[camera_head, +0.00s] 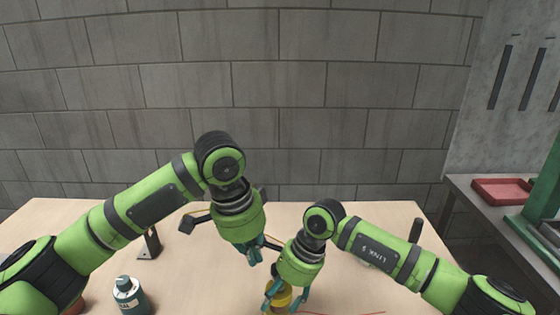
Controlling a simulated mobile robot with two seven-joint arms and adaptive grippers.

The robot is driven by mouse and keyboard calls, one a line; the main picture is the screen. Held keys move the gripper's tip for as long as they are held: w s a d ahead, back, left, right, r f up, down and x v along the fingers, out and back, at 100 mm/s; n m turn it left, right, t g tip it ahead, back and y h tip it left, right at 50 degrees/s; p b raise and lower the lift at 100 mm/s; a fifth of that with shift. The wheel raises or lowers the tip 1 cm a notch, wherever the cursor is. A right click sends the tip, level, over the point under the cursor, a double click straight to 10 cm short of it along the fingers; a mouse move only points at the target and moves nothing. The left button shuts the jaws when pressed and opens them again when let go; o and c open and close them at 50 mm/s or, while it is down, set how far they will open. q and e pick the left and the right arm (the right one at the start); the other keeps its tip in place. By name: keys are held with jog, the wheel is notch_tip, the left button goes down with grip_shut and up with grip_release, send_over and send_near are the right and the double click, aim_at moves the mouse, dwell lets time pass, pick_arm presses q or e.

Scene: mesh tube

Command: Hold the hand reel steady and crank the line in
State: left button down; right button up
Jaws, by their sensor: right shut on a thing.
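The hand reel (281,297) shows as a small yellow piece at the bottom centre of the head view, on or just above the wooden table. My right gripper (287,294) comes down over it and is shut on it, with teal fingers on either side. The crank handle cannot be made out. My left gripper (261,249) is just above and left of the right one, pointing down. Its fingers are partly hidden and small, so I cannot tell whether they are open or shut. A thin orange-red line (340,313) shows at the bottom edge.
A teal bottle (130,297) stands on the wooden table (350,285) at front left. A dark bracket (150,244) and a dark tool (192,221) sit behind it. A red tray (502,191) lies on a side bench at right. A block wall closes off the back.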

dwell(0.3)
jog(key=o, duration=1.3)
jog(key=shift+o, duration=0.2)
jog(key=shift+r, duration=0.1)
